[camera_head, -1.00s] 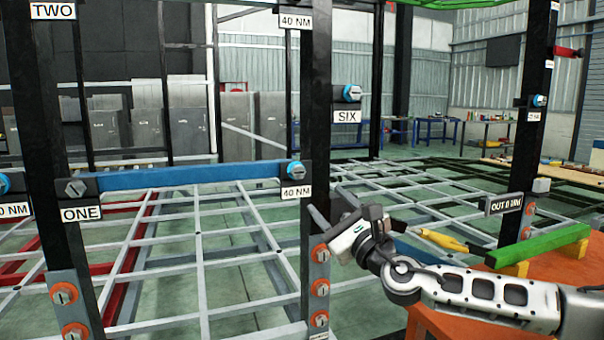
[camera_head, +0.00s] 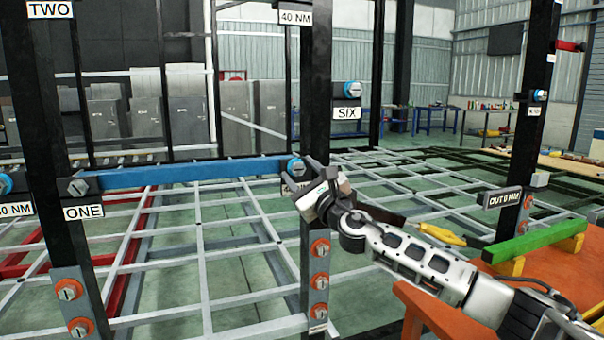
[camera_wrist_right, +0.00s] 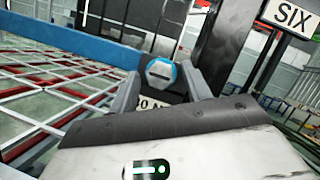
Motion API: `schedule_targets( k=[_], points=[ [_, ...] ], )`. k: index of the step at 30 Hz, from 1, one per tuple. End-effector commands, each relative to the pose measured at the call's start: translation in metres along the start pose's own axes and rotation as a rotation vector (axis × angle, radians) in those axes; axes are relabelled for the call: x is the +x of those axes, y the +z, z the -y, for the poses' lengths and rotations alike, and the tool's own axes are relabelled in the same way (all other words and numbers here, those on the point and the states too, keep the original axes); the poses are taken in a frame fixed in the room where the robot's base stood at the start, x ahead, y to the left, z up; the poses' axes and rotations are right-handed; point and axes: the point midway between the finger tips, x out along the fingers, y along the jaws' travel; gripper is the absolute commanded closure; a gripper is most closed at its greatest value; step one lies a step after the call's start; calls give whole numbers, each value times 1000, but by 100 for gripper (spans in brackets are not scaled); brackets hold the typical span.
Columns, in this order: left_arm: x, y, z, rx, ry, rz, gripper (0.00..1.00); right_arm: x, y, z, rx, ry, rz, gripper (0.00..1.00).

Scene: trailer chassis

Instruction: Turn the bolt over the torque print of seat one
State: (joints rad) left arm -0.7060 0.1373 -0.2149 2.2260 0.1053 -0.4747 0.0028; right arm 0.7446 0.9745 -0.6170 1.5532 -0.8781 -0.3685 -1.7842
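The bolt with a blue collar (camera_head: 295,168) sits on the dark upright at the right end of the blue bar (camera_head: 190,172). The plate marked ONE (camera_head: 83,212) is at the bar's left end. The torque print below the bolt is mostly hidden by my right gripper in the head view; part of it (camera_wrist_right: 152,104) shows in the wrist view. My right gripper (camera_head: 303,178) is at the bolt. In the wrist view its fingers are apart, with the slotted bolt head (camera_wrist_right: 160,72) between them; contact cannot be told. My left gripper is not in view.
Orange bolts (camera_head: 320,282) line the upright below my gripper. An orange table (camera_head: 560,270) with a green bar (camera_head: 537,241) stands at right. A white grid frame fills the floor.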

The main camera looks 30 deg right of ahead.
Motion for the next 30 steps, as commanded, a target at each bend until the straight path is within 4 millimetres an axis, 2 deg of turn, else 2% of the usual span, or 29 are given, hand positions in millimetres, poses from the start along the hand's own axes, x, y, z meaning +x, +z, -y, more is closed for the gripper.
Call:
schedule_targets(
  k=[1,4,5,17,30],
  points=[
    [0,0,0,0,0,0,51,0,0,0,0,0,0,65],
    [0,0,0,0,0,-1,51,0,0,0,0,-1,0,93],
    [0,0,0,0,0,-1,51,0,0,0,0,-1,0,96],
    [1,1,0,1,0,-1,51,0,0,-1,57,-24,0,96],
    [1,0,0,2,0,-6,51,0,0,-4,380,-154,-1,96]
  ],
)
